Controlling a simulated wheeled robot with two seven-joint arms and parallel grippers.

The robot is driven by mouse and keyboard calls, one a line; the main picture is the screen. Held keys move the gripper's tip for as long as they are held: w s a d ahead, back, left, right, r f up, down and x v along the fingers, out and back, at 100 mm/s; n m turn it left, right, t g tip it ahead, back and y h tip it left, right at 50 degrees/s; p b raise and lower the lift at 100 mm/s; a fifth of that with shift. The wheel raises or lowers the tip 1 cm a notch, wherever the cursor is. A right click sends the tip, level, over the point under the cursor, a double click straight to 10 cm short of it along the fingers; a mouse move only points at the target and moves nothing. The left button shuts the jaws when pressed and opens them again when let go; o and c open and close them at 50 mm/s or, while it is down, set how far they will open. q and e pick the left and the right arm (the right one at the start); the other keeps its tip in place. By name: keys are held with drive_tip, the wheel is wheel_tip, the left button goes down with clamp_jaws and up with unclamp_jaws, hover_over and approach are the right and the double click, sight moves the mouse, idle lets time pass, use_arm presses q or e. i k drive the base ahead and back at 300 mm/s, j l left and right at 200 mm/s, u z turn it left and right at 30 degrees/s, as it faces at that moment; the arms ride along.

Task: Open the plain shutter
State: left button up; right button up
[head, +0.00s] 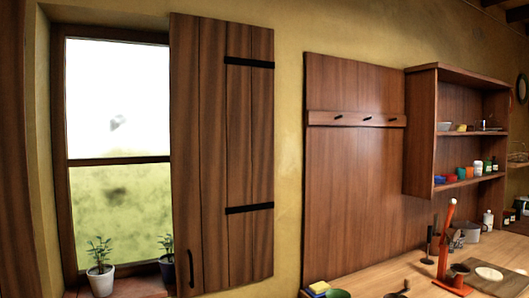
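A wooden plank shutter (222,150) stands on the right side of the window (117,140) in the head view. It has two black hinge straps at its right edge and a dark handle (191,268) low near its left edge. It hides the right part of the window, while the left part of the glass is uncovered. A second dark wooden panel (15,160) shows at the far left edge, cut off by the frame. I cannot tell from its visible part whether it is another shutter. Neither of my grippers is in view.
On the sill stand a plant in a white pot (101,280) and one in a dark blue pot (167,267), partly behind the shutter. A peg board (354,170), a wall shelf (421,135) and a cluttered wooden counter (385,283) are to the right.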

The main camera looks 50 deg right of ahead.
sight(222, 72)
drive_tip(key=z, duration=1.4)
